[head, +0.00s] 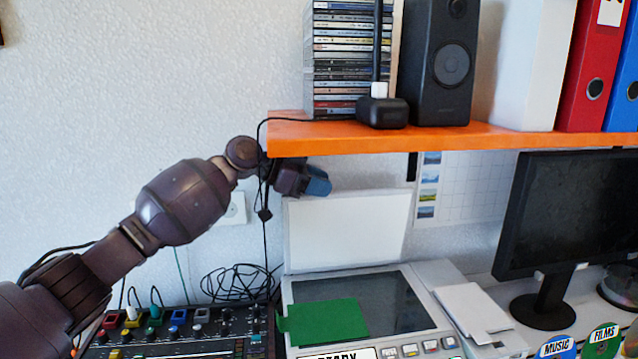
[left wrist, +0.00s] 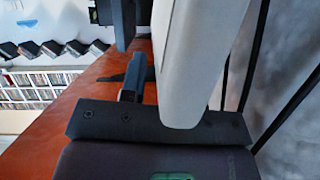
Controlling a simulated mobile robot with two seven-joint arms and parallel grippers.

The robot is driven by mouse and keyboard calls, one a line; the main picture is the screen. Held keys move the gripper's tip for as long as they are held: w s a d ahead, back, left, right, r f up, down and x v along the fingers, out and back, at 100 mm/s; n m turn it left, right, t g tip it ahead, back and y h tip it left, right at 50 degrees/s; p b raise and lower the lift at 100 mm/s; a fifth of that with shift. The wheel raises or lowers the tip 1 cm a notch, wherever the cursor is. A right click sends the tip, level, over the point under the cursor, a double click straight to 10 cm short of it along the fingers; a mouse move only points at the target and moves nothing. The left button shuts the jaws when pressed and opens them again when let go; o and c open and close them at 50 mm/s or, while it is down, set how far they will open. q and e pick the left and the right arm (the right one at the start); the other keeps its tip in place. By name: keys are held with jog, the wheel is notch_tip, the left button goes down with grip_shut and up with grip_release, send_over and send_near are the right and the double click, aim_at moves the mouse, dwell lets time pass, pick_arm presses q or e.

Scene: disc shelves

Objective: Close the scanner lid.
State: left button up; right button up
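The scanner (head: 443,275) sits on the desk with its dark glass exposed. Its white lid (head: 350,232) stands upright at the back of the glass, open. My left gripper (head: 318,183) is at the lid's upper left corner, just under the shelf, with a blue fingertip overlapping the top edge. I cannot tell whether it touches the lid. In the left wrist view a pale, rounded slab (left wrist: 195,60) covers part of the left gripper (left wrist: 150,85) and hides one finger side, so its opening is unclear. My right gripper is not in view.
An orange shelf (head: 440,136) with a disc stack and a speaker (head: 440,70) is close above the gripper. A green sheet (head: 325,321) lies on the scanner's front left. Papers (head: 470,310) lie at its right. A mixer (head: 185,335) stands left, a monitor (head: 575,215) right.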

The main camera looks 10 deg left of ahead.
pick_arm(q)
grip_shut()
jog(key=shift+s+d, duration=0.1)
jog(key=shift+s, duration=0.2)
dwell(0.4)
